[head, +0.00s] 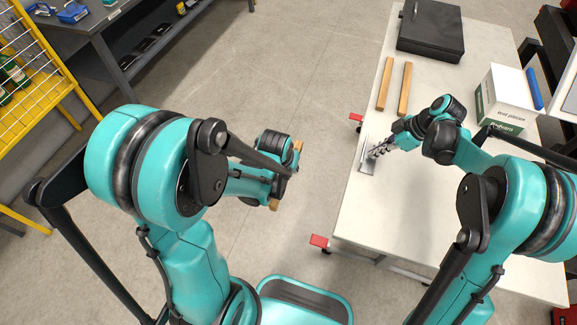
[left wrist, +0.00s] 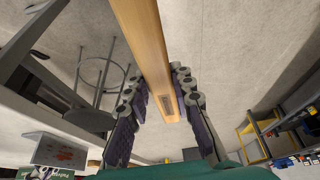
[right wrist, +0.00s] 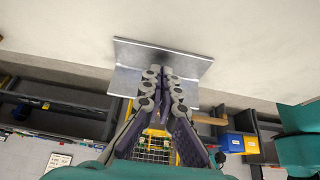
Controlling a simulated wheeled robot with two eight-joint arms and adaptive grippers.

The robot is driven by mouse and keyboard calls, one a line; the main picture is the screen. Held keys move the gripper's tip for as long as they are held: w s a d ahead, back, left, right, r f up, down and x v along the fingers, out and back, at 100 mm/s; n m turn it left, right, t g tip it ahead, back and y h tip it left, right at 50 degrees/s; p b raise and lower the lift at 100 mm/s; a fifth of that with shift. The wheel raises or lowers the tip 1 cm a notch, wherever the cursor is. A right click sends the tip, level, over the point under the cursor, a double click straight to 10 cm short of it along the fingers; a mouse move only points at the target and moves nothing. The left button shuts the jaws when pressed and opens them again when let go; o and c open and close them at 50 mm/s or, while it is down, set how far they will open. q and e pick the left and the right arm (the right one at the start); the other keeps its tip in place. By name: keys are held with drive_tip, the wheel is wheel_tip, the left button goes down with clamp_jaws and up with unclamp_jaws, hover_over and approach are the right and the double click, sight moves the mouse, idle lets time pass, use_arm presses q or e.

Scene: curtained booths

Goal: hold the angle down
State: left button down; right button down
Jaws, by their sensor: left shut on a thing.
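The angle (head: 367,158) is a grey metal L-shaped piece near the left edge of the white table. It fills the upper middle of the right wrist view (right wrist: 185,62). My right gripper (head: 378,152) is at the angle, its fingers drawn together. In the right wrist view its fingertips (right wrist: 164,72) overlap the angle and look to be against it; exact contact is hidden. My left gripper (left wrist: 160,95) is shut on a wooden bar (left wrist: 147,45), held off the table's left side over the floor. Part of the bar (head: 274,204) shows below that gripper in the head view.
The white table (head: 400,220) also bears two wooden bars (head: 385,84) (head: 405,89), a black case (head: 431,30) and a white box (head: 506,100). Red clamp handles (head: 318,241) stick out at its left edge. A yellow rack (head: 35,70) stands at far left.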

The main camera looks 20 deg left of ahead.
use_arm(q)
drive_tip(key=shift+f+b, duration=0.45)
idle(0.7)
idle(0.9)
drive_tip(key=shift+d, duration=0.1)
drive_tip(key=w+d+r+n+h, duration=0.7)
drive_tip(key=d+r+n+h, duration=0.3)
drive_tip(key=h, duration=0.3)
drive_tip(key=d+m, duration=0.1)
drive_tip(key=d, duration=0.6)
drive_tip(key=s, duration=0.8)
drive_tip(key=w, duration=0.8)
drive_tip(key=shift+w+a+f, duration=0.15)
drive_tip(key=shift+a+f, duration=0.1)
